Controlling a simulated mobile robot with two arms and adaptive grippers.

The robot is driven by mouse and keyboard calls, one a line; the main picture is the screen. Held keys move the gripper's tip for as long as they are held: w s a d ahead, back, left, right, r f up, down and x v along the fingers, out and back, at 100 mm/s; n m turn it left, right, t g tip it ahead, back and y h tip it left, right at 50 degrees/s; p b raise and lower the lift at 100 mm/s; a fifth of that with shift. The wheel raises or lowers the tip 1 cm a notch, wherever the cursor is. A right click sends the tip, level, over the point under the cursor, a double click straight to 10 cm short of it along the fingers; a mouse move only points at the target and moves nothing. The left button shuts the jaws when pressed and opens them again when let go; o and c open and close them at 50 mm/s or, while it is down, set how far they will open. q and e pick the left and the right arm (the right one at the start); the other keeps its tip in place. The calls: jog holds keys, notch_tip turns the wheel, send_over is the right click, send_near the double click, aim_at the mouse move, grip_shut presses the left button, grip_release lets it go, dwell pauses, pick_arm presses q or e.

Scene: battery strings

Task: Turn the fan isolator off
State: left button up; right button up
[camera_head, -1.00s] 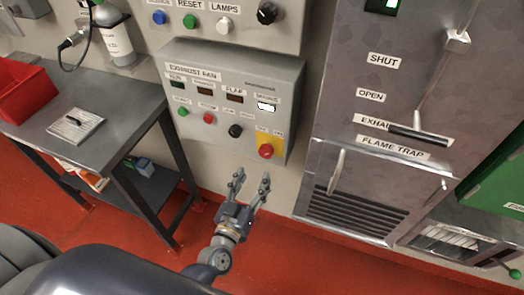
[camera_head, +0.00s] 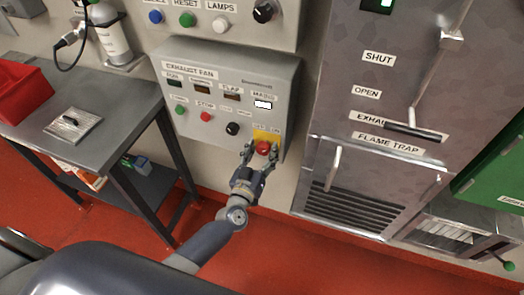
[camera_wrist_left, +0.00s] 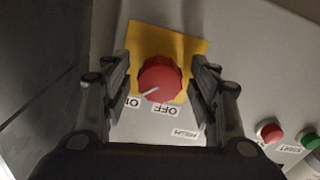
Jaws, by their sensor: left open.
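The fan isolator is a red rotary knob (camera_head: 263,148) on a yellow plate at the lower right of the grey exhaust fan panel (camera_head: 215,130). In the left wrist view the red knob (camera_wrist_left: 160,78) sits on its yellow plate (camera_wrist_left: 188,38), with ON and OFF labels at its lower edge. A pale pointer line on the knob runs toward the ON label. My left gripper (camera_head: 260,151) is open, its fingers on either side of the knob; the left wrist view shows the same fingers (camera_wrist_left: 162,88). Contact cannot be told. My right gripper is not in view.
A green button (camera_head: 180,110), red button (camera_head: 206,117) and black knob (camera_head: 233,129) sit left of the isolator. A steel cabinet (camera_head: 330,110) stands right. A metal table (camera_head: 90,130) with a red bin (camera_head: 22,92) is at left.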

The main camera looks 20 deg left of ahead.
pick_arm(q)
jog(key=c, duration=1.1)
jog(key=shift+n, duration=0.4)
jog(key=n, duration=0.3)
jog(key=shift+b, duration=0.4)
jog(key=n+b, duration=0.1)
jog(key=n, duration=0.4)
jog(key=shift+n, duration=0.3)
jog(key=n+b, duration=0.1)
jog(key=n, duration=0.3)
jog(key=shift+b, duration=0.3)
jog(key=n+b, duration=0.1)
jog(key=n, duration=0.3)
jog(key=shift+n, duration=0.3)
